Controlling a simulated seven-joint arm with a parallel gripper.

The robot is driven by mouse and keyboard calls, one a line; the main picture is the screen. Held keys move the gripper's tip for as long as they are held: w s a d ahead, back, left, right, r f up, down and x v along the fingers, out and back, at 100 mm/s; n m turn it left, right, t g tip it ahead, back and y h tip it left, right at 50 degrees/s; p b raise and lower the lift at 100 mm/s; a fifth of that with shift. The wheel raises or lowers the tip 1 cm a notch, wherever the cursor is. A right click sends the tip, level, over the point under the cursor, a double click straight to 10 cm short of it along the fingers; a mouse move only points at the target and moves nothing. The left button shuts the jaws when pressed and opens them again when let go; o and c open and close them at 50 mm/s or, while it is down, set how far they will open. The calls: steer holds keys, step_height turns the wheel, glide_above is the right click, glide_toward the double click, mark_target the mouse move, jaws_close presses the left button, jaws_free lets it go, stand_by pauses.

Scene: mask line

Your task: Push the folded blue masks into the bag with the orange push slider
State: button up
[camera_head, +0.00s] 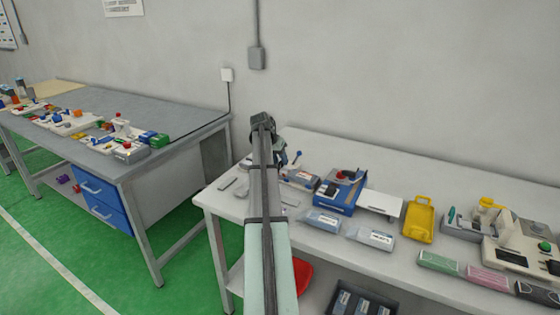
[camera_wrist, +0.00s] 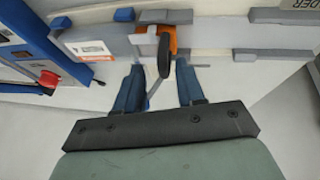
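My gripper (camera_wrist: 165,68) is open, its two blue fingers spread apart in the wrist view. A dark lever-like handle and an orange part, likely the push slider (camera_wrist: 168,38), show at and between the fingertips. I cannot tell whether the fingers touch it. The folded blue masks cannot be clearly made out. In the head view my gripper (camera_head: 283,158) is mostly hidden behind my arm, low at the left end of the white table.
A blue machine (camera_head: 340,195) stands right of my gripper. Labelled clear bags (camera_head: 322,221) (camera_head: 370,238) lie at the front of the white table (camera_head: 395,263). A second bench (camera_head: 150,104) is at left.

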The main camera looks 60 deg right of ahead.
steer(key=v, duration=1.3)
steer(key=shift+a+r, duration=0.1)
steer(key=shift+r, duration=0.05)
